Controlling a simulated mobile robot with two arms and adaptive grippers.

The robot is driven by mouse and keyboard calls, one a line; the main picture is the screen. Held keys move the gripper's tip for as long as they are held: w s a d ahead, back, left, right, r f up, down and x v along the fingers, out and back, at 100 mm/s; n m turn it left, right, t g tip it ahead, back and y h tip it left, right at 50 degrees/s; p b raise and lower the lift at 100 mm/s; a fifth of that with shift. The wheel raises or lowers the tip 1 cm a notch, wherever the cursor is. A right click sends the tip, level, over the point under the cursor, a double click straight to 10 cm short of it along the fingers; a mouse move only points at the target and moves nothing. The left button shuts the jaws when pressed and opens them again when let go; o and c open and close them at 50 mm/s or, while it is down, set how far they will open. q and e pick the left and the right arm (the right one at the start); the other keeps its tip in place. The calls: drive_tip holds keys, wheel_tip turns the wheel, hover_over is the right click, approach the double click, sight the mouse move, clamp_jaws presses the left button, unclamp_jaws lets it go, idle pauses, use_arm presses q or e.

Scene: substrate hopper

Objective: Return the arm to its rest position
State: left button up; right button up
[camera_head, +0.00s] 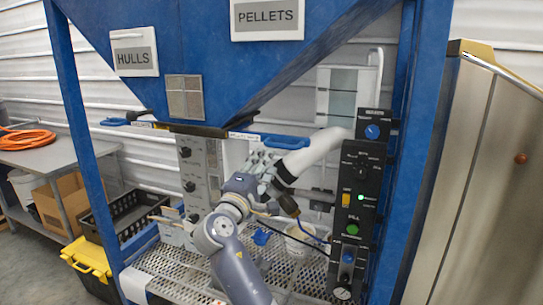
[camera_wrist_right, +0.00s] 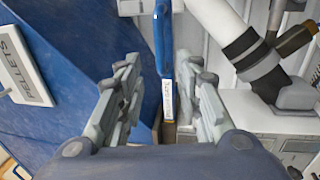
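My right arm (camera_head: 228,250) rises from the bottom middle of the head view to the front of the blue hopper frame. Its gripper (camera_head: 264,163) is beside the white elbow pipe and just below the blue slide handle (camera_head: 286,142) under the PELLETS side. In the right wrist view the two fingers of the gripper (camera_wrist_right: 158,68) stand wide apart. The labelled blue handle (camera_wrist_right: 163,38) shows in the gap between them, and nothing is visibly gripped. Whether a finger touches the handle or pipe I cannot tell. My left gripper is not in view.
The white pipe (camera_head: 318,148) and black control panel (camera_head: 358,190) stand close on the right. A second blue handle (camera_head: 116,122) is under HULLS. A perforated shelf (camera_head: 190,282) and a white bucket (camera_head: 300,240) lie below. A blue leg (camera_head: 85,140) stands at the left.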

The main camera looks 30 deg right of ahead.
drive_tip(key=shift+v, duration=1.05)
drive_tip(key=shift+w, duration=0.1)
drive_tip(key=a+f+n+g+y+b, duration=0.1)
drive_tip(key=a+f+y, duration=0.15)
drive_tip(key=f, duration=1.15)
drive_tip(key=a+f+n+y, duration=0.15)
drive_tip(key=f+y, duration=0.25)
drive_tip(key=f, duration=1)
drive_tip(key=a+f+n+g+y+b, duration=0.1)
drive_tip(key=f+n+y, duration=0.15)
drive_tip(key=f, duration=1.25)
drive_tip(key=s+a+f+m+g+y, duration=0.1)
drive_tip(key=s+f, duration=0.3)
drive_tip(key=f, duration=0.4)
drive_tip(key=s+a+f+m+g+y, duration=0.15)
drive_tip(key=s+f, duration=0.25)
drive_tip(key=f, duration=0.5)
drive_tip(key=s+f+m+g+y+b, duration=0.1)
drive_tip(key=s+f+m+g, duration=0.1)
drive_tip(key=s+f, duration=0.9)
drive_tip(key=s+f+m+g+y+b, duration=0.1)
drive_tip(key=s+f+g+y, duration=0.1)
drive_tip(key=s+f, duration=0.95)
drive_tip(key=s+f+m+g, duration=0.2)
drive_tip(key=s, duration=1.1)
drive_tip(key=s+d+f+m+g, duration=0.1)
drive_tip(key=s+f+m, duration=0.2)
drive_tip(key=s, duration=1.1)
drive_tip(key=shift+s+f+g+y, duration=0.25)
drive_tip(key=shift+g+y, duration=0.1)
